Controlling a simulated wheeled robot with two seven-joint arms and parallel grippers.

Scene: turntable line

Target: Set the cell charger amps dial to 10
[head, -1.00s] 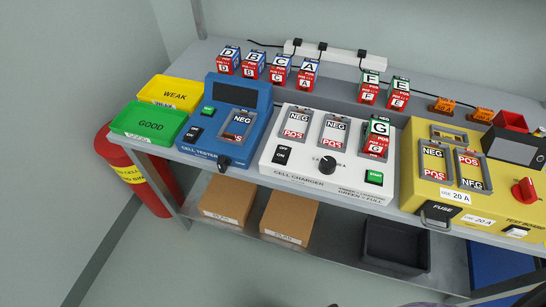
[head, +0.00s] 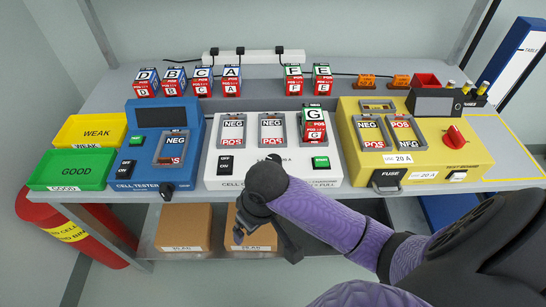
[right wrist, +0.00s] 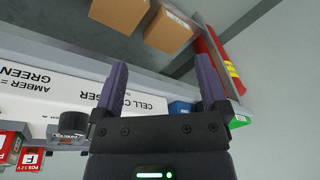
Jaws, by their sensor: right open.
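The cell charger (head: 253,150) is a white box in the middle of the bench. Its black amps dial (head: 273,157) is mostly hidden behind my right gripper in the head view, so its setting cannot be read. A black knob that looks like the dial (right wrist: 72,124) shows left of the fingers in the right wrist view. My right gripper (right wrist: 163,80) is open and empty, apart from the dial. In the head view my right gripper (head: 266,240) hangs in front of the charger's front edge. My left gripper is not in view.
The blue cell tester (head: 145,150) stands left of the charger, the yellow test board (head: 352,150) right. Cell G (head: 314,125) sits in the charger's right slot. Several cells stand behind. Cardboard boxes (head: 183,228) lie on the lower shelf.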

